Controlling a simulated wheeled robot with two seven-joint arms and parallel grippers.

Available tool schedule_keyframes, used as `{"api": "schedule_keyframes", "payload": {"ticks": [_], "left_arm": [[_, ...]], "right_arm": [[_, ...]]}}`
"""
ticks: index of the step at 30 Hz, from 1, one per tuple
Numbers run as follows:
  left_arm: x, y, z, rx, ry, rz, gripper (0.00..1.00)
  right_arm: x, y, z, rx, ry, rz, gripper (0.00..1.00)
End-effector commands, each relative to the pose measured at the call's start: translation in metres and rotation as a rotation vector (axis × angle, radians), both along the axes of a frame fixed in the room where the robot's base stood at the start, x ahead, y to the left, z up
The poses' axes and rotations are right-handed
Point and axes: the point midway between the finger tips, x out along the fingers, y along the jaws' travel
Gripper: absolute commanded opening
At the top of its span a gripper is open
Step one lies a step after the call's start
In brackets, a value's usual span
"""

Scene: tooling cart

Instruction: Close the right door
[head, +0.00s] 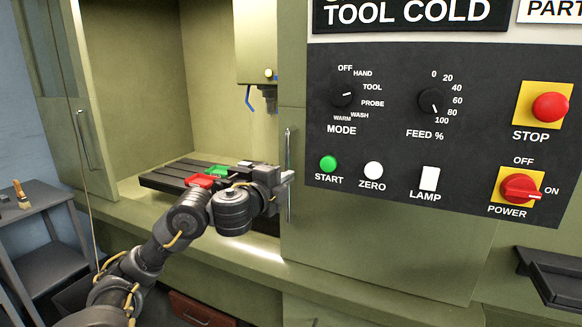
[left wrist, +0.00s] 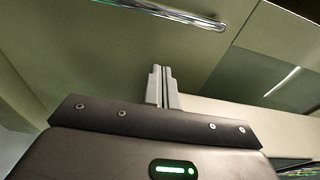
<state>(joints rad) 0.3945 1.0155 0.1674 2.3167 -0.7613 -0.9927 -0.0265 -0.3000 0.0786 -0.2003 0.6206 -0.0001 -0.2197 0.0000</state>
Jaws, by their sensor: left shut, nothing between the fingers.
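The right door (head: 292,238) is a pale green panel whose left edge stands beside the open machine bay, with a gap to the left door. Its upright metal handle (head: 288,150) is near that edge. My left gripper (head: 289,177) is at the door's left edge, close to the handle, shut and empty. In the left wrist view, the shut fingers (left wrist: 162,88) point at green panelling, and a bright handle bar (left wrist: 175,13) lies beyond them, apart in the picture. Whether the gripper touches the door is unclear. My right gripper is out of view.
The left door (head: 90,165) with its handle (head: 84,140) stands at the far left. Inside the bay are a dark slotted table (head: 160,181), a red piece (head: 199,181) and a spindle head (head: 257,45). A control panel (head: 390,145) is right of the handle; a grey cart (head: 45,198) stands left.

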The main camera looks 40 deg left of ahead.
Motion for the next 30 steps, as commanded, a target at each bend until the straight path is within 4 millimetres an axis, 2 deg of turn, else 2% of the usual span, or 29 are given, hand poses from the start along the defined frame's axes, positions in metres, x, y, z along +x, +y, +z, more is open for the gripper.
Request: {"api": "schedule_keyframes", "payload": {"ticks": [5, 16, 22, 30], "left_arm": [[0.023, 0.004, -0.001, -0.009, -0.002, -0.001, 0.00], [0.097, 0.017, -0.001, -0.007, 0.001, -0.001, 0.00], [0.083, 0.041, 0.000, -0.002, 0.003, 0.001, 0.00], [0.076, 0.051, -0.001, -0.003, 0.001, -0.001, 0.00]], "right_arm": [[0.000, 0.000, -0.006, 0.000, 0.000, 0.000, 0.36], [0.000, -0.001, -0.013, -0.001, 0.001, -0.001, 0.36], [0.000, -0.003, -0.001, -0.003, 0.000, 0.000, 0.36], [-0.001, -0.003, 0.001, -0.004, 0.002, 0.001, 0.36]]}}
